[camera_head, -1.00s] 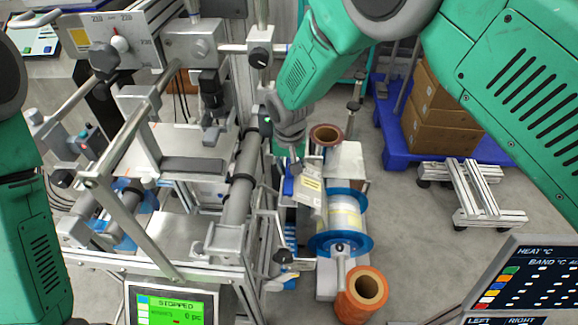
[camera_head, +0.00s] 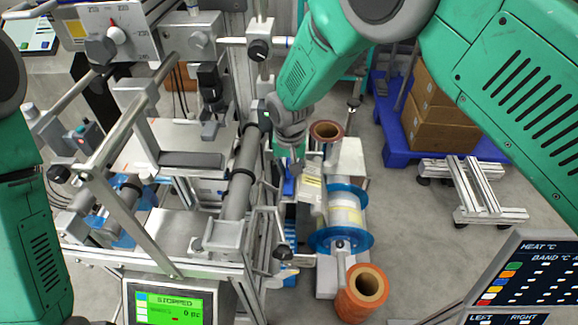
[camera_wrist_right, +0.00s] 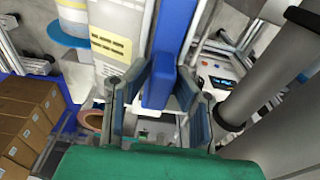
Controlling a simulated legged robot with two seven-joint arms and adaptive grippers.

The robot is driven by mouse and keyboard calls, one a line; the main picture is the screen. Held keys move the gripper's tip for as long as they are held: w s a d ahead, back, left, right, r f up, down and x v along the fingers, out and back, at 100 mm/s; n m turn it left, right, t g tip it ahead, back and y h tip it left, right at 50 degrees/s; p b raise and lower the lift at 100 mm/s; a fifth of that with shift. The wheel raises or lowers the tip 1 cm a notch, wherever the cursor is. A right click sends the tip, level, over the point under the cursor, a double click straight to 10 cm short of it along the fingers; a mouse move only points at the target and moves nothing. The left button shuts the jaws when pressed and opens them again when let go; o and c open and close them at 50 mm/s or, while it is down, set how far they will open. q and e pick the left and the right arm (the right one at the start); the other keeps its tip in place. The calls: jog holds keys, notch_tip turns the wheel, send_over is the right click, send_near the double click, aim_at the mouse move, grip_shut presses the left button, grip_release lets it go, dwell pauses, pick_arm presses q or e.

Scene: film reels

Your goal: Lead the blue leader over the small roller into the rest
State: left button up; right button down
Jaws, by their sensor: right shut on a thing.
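My right gripper (camera_head: 292,165) points down beside the film spool. In the right wrist view its fingers (camera_wrist_right: 160,82) are shut on a blue upright piece, the blue leader (camera_wrist_right: 172,55). The leader also shows in the head view (camera_head: 288,186), partly hidden by the gripper. A pale panel with a yellow label (camera_wrist_right: 112,45) is just left of the leader in the wrist view. I cannot make out the small roller or the rest with certainty. My left gripper is out of view; only my left arm shows.
A long grey roller (camera_head: 238,193) with black collars lies left of the gripper. Boxes (camera_head: 432,120) stand on a blue pallet.

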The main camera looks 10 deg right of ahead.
jog(key=shift+f+b, duration=0.35)
jog(key=shift+f, duration=0.25)
jog(key=c, duration=1.3)
grip_release()
jog(key=shift+s, duration=0.1)
jog(key=shift+o, duration=0.2)
jog(key=shift+f, duration=0.1)
jog(key=shift+r, duration=0.45)
jog(key=r, duration=1.1)
jog(key=shift+s+a, duration=0.15)
jog(key=shift+s, duration=0.25)
jog(key=shift+f, duration=0.1)
